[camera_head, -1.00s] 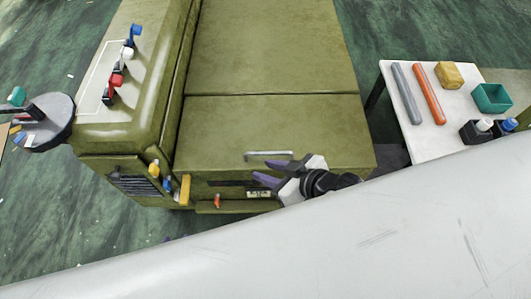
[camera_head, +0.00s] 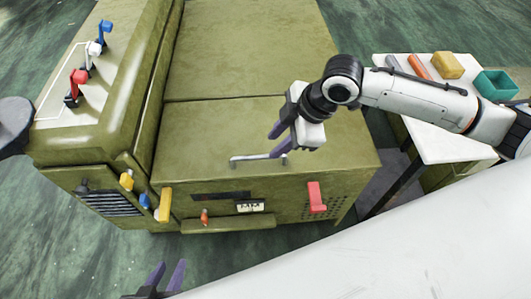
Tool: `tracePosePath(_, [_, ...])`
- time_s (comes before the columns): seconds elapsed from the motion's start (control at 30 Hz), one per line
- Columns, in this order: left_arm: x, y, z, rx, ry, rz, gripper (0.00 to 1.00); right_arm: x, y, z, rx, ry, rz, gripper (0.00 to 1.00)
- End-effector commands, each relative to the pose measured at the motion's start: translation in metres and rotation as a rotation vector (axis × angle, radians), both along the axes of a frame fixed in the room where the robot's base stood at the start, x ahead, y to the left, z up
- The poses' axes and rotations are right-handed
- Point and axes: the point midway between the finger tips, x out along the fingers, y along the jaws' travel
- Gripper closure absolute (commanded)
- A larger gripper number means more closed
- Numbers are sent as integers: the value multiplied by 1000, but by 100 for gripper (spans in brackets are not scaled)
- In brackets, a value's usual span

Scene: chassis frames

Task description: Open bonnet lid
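The bonnet lid (camera_head: 210,135) is the flat olive-green panel at the front of the green machine, lying flush and shut. Its silver bar handle (camera_head: 250,159) stands near the front edge. My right gripper (camera_head: 274,145), with purple fingers, is over the right end of the handle, fingers apart. The lower finger overlaps the handle's right end in the picture; whether they touch, I cannot tell. My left gripper (camera_head: 167,277) shows only its purple fingers at the bottom edge, spread and empty, in front of the machine and well away from the lid.
The front face carries a red handle (camera_head: 317,197), a yellow handle (camera_head: 165,204) and an orange knob (camera_head: 204,216). Levers (camera_head: 77,85) stand on the left side. A white table (camera_head: 430,146) with blocks and a teal bin (camera_head: 496,84) is at right.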

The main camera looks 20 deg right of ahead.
Motion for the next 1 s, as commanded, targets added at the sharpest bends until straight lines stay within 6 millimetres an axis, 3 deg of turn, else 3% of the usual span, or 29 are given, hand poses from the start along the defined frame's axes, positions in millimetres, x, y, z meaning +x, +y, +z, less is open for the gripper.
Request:
tracePosePath(0.1, [1, -1, -5, -4, -3, 0, 69, 6, 8, -24, 2, 2, 0, 70])
tracePosePath(0.3, [3, -1, -7, -8, -8, 2, 69, 15, 18, -52, 1, 0, -1, 70])
tracePosePath(0.77, [2, 1, -10, -4, -6, 0, 69, 19, 22, -62, 2, -2, 0, 70])
tracePosePath(0.93, [2, 1, -10, -3, -7, -1, 69, 19, 22, -62, 2, -2, 0, 99])
tracePosePath(1.0, [2, 1, -10, -3, -7, -1, 69, 19, 22, -62, 2, -2, 0, 100])
